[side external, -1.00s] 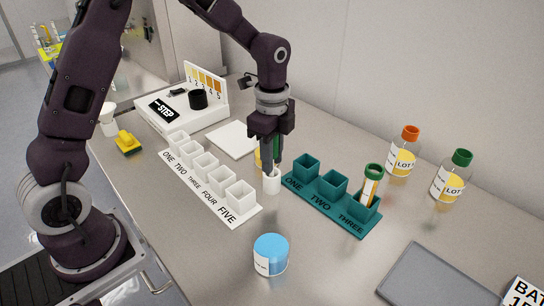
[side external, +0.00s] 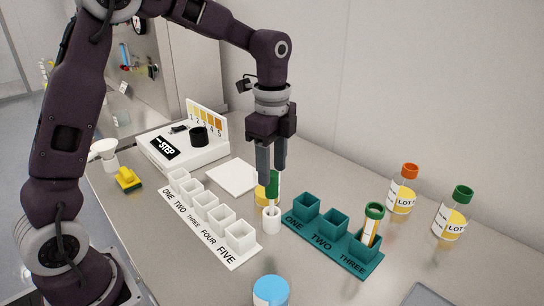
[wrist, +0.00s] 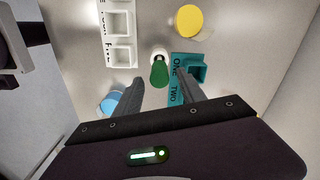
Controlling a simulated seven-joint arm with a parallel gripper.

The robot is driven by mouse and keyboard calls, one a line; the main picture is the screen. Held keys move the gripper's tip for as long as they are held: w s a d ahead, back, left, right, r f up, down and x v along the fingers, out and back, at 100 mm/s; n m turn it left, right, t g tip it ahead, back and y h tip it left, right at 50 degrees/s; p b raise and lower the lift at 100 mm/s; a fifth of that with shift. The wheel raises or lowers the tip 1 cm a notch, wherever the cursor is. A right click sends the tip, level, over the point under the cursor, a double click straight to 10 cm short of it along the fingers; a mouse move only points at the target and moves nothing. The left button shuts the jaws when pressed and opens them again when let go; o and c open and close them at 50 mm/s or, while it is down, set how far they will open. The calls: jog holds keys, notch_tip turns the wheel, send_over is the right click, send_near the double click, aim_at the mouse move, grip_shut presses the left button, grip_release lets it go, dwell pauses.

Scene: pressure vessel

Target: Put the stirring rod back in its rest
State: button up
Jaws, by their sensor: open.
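The stirring rod's green handle (side external: 273,186) stands above a small white round rest (side external: 271,219), apparently with the rod's lower end in it. In the wrist view the green handle (wrist: 159,74) stands between the fingertips, over the white rest (wrist: 158,53). My gripper (side external: 271,175) is open, pointing down, with its fingertips around or just above the handle's top. The wrist view shows the fingers (wrist: 161,82) spread apart, with a gap on each side of the handle. The rod's foot inside the rest is hidden.
A white five-cup rack (side external: 212,222) stands left of the rest, a teal three-cup rack (side external: 325,245) right. A green-topped vial (side external: 372,222) stands in cup three. A blue jar (side external: 270,291) is in front, a yellow container (side external: 261,193) close behind. Two bottles stand right.

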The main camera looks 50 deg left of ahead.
notch_tip(320, 180, up, 4)
jog(key=shift+s+r, duration=0.1)
jog(key=shift+s, duration=0.05)
jog(key=s+r+n+t, duration=0.2)
jog(key=s+r+n, duration=0.4)
jog(key=s, duration=0.4)
jog(key=s+f+n+t, duration=0.2)
jog(key=s+n, duration=0.7)
jog(key=s, duration=0.5)
jog(key=shift+f+t, duration=0.35)
jog(key=shift+t, duration=0.45)
